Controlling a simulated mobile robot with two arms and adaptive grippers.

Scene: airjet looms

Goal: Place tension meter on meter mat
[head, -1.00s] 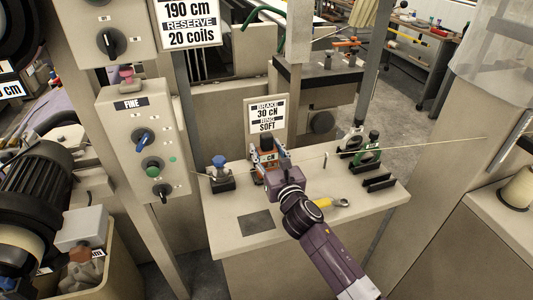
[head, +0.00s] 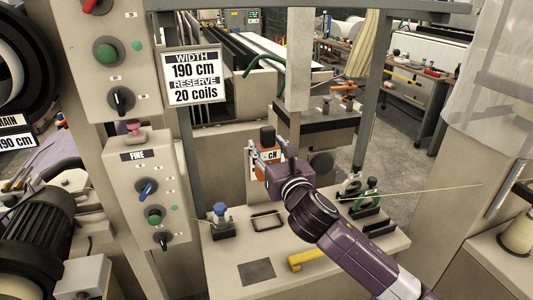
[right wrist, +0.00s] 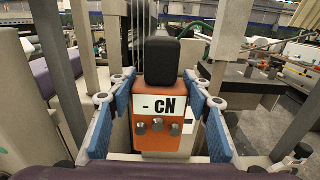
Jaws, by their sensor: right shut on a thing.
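The tension meter, an orange box with a black top and a "cN" label, shows in the head view (head: 267,137) and in the right wrist view (right wrist: 162,128). My right gripper (head: 267,160) is shut on it, with blue finger pads on both sides in the right wrist view. It holds the meter upright above the back of the table. The meter mat (head: 257,272), a flat dark grey square, lies bare at the table's front left. The meter is behind the mat and higher. My left gripper is not in view.
A black rectangular frame (head: 268,221) lies empty on the table (head: 225,252). A blue-topped guide (head: 221,222) stands to its left and a green guide (head: 368,198) to the right, with a thread between.

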